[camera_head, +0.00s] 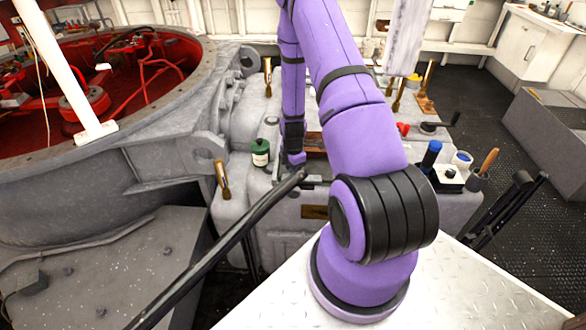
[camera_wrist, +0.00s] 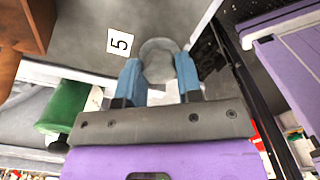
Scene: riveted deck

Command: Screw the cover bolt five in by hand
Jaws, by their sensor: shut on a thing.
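My gripper (camera_wrist: 158,76) has its two blue fingers on either side of a rounded grey bolt head (camera_wrist: 160,57) in the wrist view, and it is shut on it. This appears to be cover bolt five, as a white label marked 5 (camera_wrist: 119,43) lies just left of it on the grey surface. How deep the bolt sits cannot be told. In the head view my gripper (camera_head: 296,158) is low over the grey casing (camera_head: 285,215), and the bolt cannot be made out there.
A green container (camera_head: 260,153) stands left of my gripper and also shows in the wrist view (camera_wrist: 66,107). Brass-coloured upright pieces (camera_head: 222,180) stand around the casing. A holder with a blue-topped item (camera_head: 432,155) is at right. A dark bar (camera_head: 235,235) slants across the front.

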